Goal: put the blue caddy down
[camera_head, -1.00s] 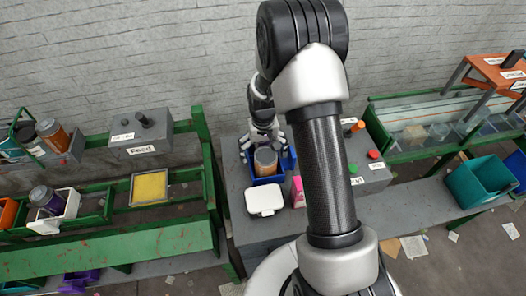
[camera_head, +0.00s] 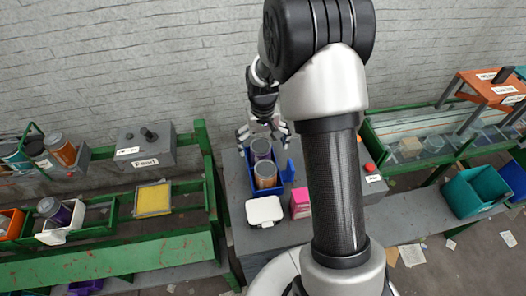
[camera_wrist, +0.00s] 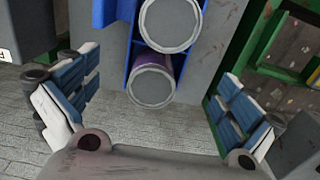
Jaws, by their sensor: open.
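The blue caddy (camera_head: 289,173) stands on the grey table, holding a purple jar (camera_head: 261,148) and an orange-brown jar (camera_head: 265,175) with grey lids. My gripper (camera_head: 263,132) is open and empty just beyond the caddy's far end, near the purple jar. In the wrist view the fingers (camera_wrist: 155,100) are spread wide with nothing between them gripped. The caddy (camera_wrist: 128,45) and its two jar lids show there at the top middle. Part of the caddy is hidden by the jars.
A white-lidded box (camera_head: 264,211) and a pink box (camera_head: 300,204) stand close in front of the caddy.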

